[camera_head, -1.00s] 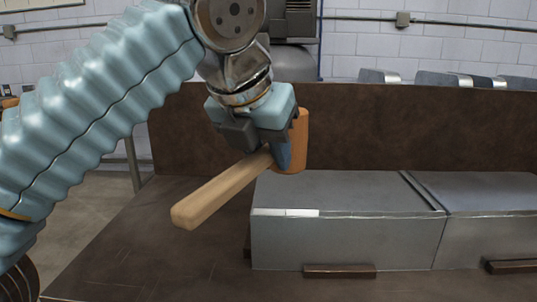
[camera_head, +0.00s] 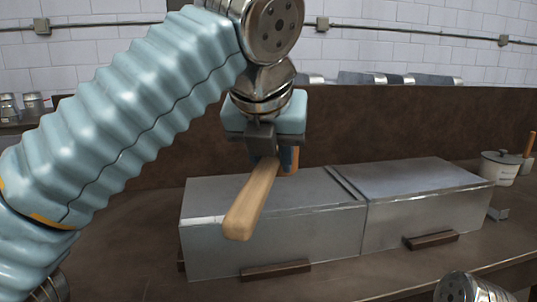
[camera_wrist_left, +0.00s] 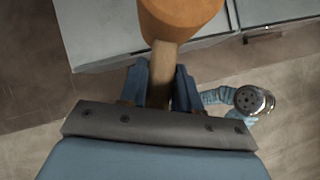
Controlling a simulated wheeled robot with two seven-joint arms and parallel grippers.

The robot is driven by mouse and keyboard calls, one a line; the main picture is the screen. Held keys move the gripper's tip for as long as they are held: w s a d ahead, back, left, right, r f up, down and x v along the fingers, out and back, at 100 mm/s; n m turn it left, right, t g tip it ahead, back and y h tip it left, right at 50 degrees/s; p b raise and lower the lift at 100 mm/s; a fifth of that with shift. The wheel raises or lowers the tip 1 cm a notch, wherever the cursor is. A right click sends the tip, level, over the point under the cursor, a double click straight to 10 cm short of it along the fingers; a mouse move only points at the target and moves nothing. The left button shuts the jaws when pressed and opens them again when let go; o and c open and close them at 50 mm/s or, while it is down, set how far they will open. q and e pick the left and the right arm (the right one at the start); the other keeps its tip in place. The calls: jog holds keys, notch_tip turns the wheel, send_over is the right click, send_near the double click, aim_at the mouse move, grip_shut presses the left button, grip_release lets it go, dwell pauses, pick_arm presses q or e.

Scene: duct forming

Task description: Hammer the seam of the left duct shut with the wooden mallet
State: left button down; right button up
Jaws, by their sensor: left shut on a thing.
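My left gripper (camera_head: 272,160) is shut on the handle of the wooden mallet (camera_head: 252,198) and holds it above the left duct (camera_head: 275,240). The handle points toward the camera, and the orange head is mostly hidden behind the gripper. In the left wrist view the mallet head (camera_wrist_left: 178,15) shows beyond the fingers (camera_wrist_left: 160,85), over the grey duct top (camera_wrist_left: 95,30). The left duct is a grey metal box with a bright strip along its front top edge. I cannot tell whether the head touches it. My right gripper is not in view.
A second grey duct (camera_head: 425,215) adjoins the left duct on the right. Wooden blocks (camera_head: 275,270) lie along the ducts' front edges. A brown backboard (camera_head: 400,130) stands behind. A white pot (camera_head: 500,168) stands at the far right. The bench at left is clear.

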pick_arm(q)
notch_tip(320, 180, down, 9)
jog(key=b, duration=0.6)
notch_tip(320, 180, up, 7)
jog(key=p, duration=0.7)
jog(key=shift+r, duration=1.25)
